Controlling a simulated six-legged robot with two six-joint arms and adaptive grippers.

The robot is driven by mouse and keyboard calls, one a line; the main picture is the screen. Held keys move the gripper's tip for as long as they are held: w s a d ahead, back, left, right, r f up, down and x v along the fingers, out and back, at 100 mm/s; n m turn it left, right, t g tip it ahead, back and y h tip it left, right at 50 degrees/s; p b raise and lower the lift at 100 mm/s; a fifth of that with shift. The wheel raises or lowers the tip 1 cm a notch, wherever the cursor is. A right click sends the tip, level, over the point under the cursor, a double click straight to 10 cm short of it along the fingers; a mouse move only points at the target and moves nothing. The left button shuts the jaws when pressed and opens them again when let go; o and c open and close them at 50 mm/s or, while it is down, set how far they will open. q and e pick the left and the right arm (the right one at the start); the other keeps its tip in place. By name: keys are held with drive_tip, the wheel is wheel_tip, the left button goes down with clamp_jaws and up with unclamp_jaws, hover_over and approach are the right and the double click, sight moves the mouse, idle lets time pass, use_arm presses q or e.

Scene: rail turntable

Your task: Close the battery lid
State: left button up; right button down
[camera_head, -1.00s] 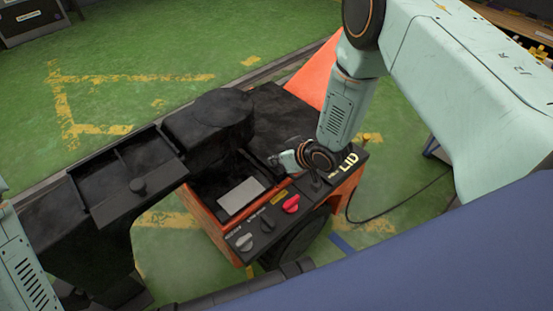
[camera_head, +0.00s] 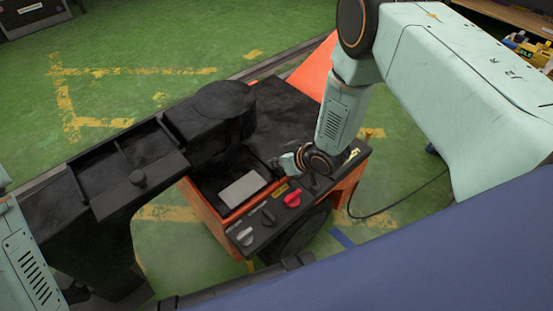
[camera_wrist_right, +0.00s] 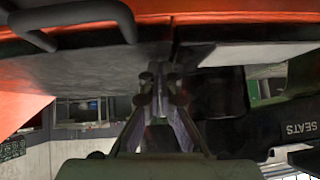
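An orange and black machine (camera_head: 207,213) has an open bay on top with a pale grey block (camera_head: 243,188) in it. A flat dark panel (camera_head: 285,112) lies behind the bay; I cannot tell whether it is the battery lid. A label, partly hidden by my right gripper, is on the control strip's right end. My right gripper (camera_head: 280,164) points left, low over the bay's right side. In the right wrist view the fingertips (camera_wrist_right: 160,82) are close together under a grey surface (camera_wrist_right: 90,75); I cannot see whether anything is between them. My left gripper is not in view.
The black control strip (camera_head: 256,232) carries knobs, including a red one (camera_head: 292,199). A bulky black structure (camera_head: 205,120) with a tray-like arm crosses the left side. An orange slanted panel (camera_head: 315,68) is at the back.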

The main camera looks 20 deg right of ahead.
wheel_tip(320, 180, up, 4)
drive_tip(key=p, duration=0.2)
drive_tip(key=shift+w+r+p, duration=0.1)
drive_tip(key=shift+r+p, duration=0.15)
drive_tip(key=shift+p, duration=0.05)
drive_tip(key=p+v, duration=0.3)
drive_tip(key=v, duration=0.6)
drive_tip(key=shift+s+p, duration=0.3)
drive_tip(key=shift+p, duration=0.1)
